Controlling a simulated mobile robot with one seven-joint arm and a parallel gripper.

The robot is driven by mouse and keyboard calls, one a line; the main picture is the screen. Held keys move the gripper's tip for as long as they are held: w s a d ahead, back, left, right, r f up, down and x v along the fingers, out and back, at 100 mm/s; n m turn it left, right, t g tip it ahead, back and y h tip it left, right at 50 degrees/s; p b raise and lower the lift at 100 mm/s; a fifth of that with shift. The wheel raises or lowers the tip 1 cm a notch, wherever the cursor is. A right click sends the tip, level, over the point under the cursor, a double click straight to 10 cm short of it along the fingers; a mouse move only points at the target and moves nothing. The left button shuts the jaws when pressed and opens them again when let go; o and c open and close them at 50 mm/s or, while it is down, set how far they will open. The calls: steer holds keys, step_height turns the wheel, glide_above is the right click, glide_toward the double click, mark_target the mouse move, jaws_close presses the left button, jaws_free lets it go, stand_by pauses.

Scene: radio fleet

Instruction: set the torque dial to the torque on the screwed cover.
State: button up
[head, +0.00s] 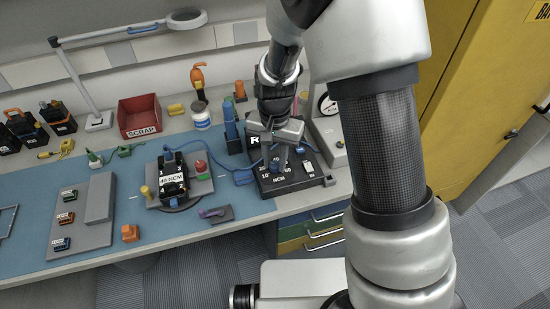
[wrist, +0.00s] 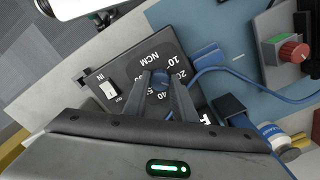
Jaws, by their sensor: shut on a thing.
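The torque dial (wrist: 160,80) is a blue knob on a black box (head: 293,184) marked NCM. White numbers ring it; 10, 20 and 40 are readable in the wrist view, others are partly hidden by my fingers. My gripper (head: 276,154) is over the box, its two fingers shut on the dial; it also shows in the wrist view (wrist: 161,87). Which number the dial points to I cannot tell. The screwed cover (head: 173,182), labelled 40 NCM, is on a black unit in a grey fixture left of the box.
A blue cable (head: 232,178) runs from the box toward the fixture. A red scrap bin (head: 139,115) is at the back.

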mark_target(275, 165)
steer(key=m+p, duration=0.2)
steer(key=m, duration=0.4)
steer(key=shift+r+p, duration=0.15)
steer(key=shift+p, duration=0.15)
steer(key=m+p, duration=0.1)
steer(key=m, duration=0.2)
steer(key=shift+m+p, duration=0.3)
steer(key=shift+p, duration=0.1)
steer(key=shift+m+p, duration=0.75)
steer(key=shift+m, duration=0.65)
steer(key=shift+w, duration=0.1)
steer(key=o, duration=1)
steer(key=shift+o, duration=0.2)
step_height(275, 165, up, 17)
steer(key=p, duration=0.1)
steer(key=shift+p, duration=0.4)
